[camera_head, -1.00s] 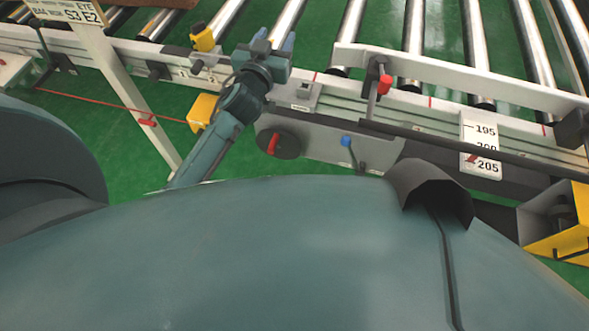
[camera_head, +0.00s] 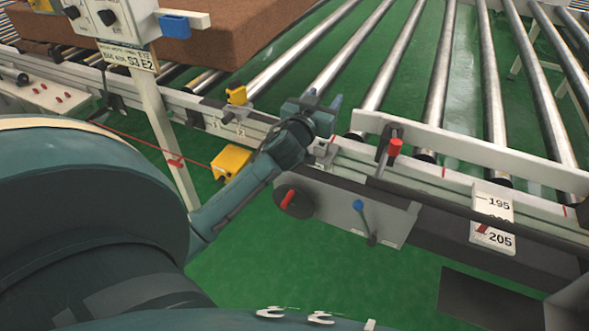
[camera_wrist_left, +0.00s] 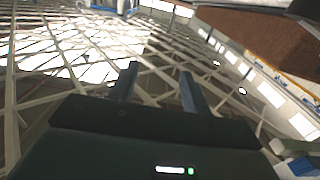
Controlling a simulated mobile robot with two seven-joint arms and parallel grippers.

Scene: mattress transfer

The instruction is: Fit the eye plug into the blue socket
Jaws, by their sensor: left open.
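The blue socket (camera_head: 175,25) sticks out from the right side of a white control box (camera_head: 124,20) on a post at the upper left of the head view. A label below the box reads "S3 E2". My left gripper (camera_head: 322,102) is over the conveyor's near rail, right of and below the socket, well apart from it. Its fingers also show in the left wrist view (camera_wrist_left: 159,82), spread with nothing between them. I cannot make out the eye plug for sure in either view. My right gripper is not in view.
A brown mattress (camera_head: 225,32) lies on the rollers behind the control box. A red cord runs below the rail. Green floor (camera_head: 290,260) is clear in front.

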